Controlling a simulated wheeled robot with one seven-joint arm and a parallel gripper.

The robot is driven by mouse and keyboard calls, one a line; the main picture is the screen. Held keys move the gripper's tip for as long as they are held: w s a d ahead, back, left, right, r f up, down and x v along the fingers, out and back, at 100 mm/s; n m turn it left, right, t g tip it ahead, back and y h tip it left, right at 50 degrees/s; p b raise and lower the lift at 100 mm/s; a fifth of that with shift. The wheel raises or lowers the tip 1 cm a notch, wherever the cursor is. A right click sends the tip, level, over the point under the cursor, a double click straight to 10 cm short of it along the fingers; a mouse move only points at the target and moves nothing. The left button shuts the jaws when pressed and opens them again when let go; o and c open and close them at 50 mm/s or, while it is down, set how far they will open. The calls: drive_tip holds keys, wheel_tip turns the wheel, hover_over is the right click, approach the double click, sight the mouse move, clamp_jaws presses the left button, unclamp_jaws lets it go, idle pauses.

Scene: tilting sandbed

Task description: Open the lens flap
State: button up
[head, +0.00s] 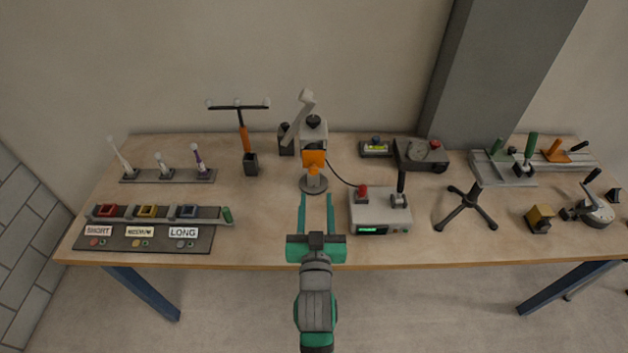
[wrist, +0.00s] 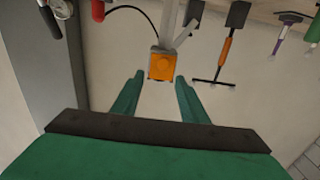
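The lens flap looks to be the orange square piece (head: 314,161) on the front of a grey boxy device (head: 314,134) on a round-based stand. In the wrist view the orange flap (wrist: 161,66) lies just beyond my fingertips, roughly centred between them, and appears to lie flat against the device. My gripper (head: 316,199) is open and empty, its two green fingers pointing at the stand from the front edge side of the table. In the wrist view the gripper (wrist: 159,80) shows a clear gap between the fingers. The lens itself is hidden.
A grey control box (head: 380,211) with a red knob stands close to the right of my fingers, with a black cable running to the device. A dark T-shaped tool (head: 244,138) stands at left. The wooden table (head: 270,215) is clear left of my gripper.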

sight(313, 172)
drive_tip(key=w, duration=0.8)
drive_tip(key=shift+a, duration=0.4)
drive_tip(key=shift+w+a, duration=0.25)
drive_tip(key=shift+w, duration=0.1)
drive_tip(key=shift+d, duration=0.6)
drive_tip(key=shift+a, duration=0.25)
clamp_jaws()
drive_tip(key=shift+w+a, duration=0.1)
